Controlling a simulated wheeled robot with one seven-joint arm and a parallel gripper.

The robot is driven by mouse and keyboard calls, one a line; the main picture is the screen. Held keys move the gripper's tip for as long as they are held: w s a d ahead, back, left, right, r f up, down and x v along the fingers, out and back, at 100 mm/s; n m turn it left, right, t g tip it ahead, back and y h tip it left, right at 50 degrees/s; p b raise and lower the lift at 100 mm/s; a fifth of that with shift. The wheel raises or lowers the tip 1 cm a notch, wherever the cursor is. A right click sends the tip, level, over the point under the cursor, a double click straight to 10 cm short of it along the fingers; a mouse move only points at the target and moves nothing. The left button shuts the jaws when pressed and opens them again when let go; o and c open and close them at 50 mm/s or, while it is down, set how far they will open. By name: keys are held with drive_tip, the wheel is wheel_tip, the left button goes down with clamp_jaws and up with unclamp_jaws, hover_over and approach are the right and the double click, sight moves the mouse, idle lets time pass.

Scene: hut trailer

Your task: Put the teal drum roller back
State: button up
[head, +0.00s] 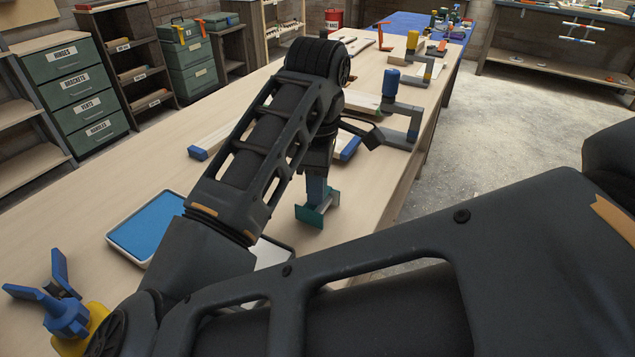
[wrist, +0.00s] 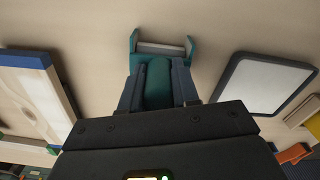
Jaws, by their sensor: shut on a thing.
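The teal drum roller (head: 318,212) is under my arm, over the workbench. In the wrist view the roller (wrist: 160,48) shows a teal bracket around a pale grey drum, with a rounded teal handle pointing back towards me. My gripper (wrist: 157,85) is shut on that handle, one finger on each side. In the head view my gripper (head: 317,188) points down, with the roller at its tips. I cannot tell whether the roller touches the bench top. My arm hides part of the bench around it.
A blue-filled tray (head: 150,225) lies to the left. A pale tray (wrist: 262,84) lies right of the roller in the wrist view. A wooden piece with blue edges (wrist: 35,90) is on the left there. A blue-and-yellow clamp-like object (head: 65,308) is near. Bare bench (head: 360,215) shows right of the roller.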

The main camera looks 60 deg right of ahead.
drive_tip(key=o, duration=0.9)
drive_tip(key=shift+o, duration=0.2)
drive_tip(key=shift+r, duration=0.1)
drive_tip(key=shift+r+p, duration=0.15)
drive_tip(key=shift+p, duration=0.3)
wheel_tip(320, 180, up, 12)
drive_tip(key=shift+f+b, duration=0.15)
drive_tip(key=shift+b, duration=0.7)
